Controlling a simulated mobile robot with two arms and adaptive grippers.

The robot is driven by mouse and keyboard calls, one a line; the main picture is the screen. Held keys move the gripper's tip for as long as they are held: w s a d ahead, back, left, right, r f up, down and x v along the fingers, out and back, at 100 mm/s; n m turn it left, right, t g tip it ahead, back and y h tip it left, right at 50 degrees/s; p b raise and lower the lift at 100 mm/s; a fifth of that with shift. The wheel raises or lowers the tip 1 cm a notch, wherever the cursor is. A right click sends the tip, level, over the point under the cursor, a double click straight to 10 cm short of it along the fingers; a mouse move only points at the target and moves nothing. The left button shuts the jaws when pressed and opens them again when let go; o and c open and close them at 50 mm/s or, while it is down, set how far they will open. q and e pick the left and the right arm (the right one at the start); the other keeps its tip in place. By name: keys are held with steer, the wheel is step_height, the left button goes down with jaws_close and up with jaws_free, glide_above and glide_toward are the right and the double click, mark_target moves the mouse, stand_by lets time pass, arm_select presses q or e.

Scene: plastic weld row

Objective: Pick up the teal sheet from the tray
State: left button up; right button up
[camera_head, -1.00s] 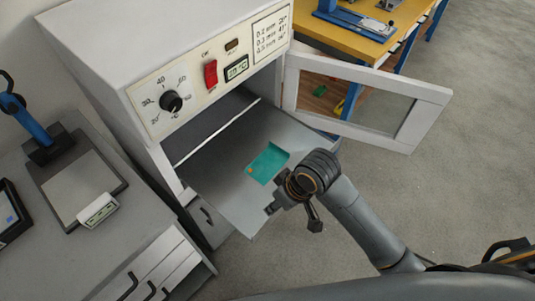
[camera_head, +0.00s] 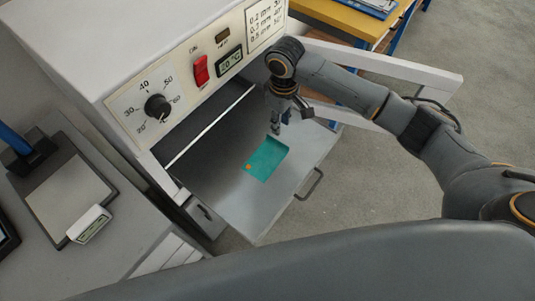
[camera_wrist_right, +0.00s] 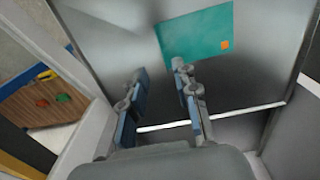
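The teal sheet (camera_head: 267,159) lies flat on the grey metal tray (camera_head: 231,198), which sticks out of the open oven. The sheet has a small orange mark near one corner. In the right wrist view the sheet (camera_wrist_right: 199,37) is beyond the fingertips. My right gripper (camera_head: 277,127) points down over the tray, by the far right end of the sheet. Its two blue-padded fingers are apart with nothing between them in the right wrist view (camera_wrist_right: 160,80). I cannot tell how high it is above the tray. My left gripper is out of view.
The white oven (camera_head: 130,45) with dial and red switch stands behind the tray. Its open door (camera_head: 385,64) sticks out to the right, close to my right arm. A scale (camera_head: 65,185) sits on the left bench. A yellow table (camera_head: 335,16) is at the back.

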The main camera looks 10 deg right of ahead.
mark_target(267, 157)
step_height(267, 157, down, 8)
steer(key=shift+a+f, duration=0.15)
jaws_close()
stand_by(0.3)
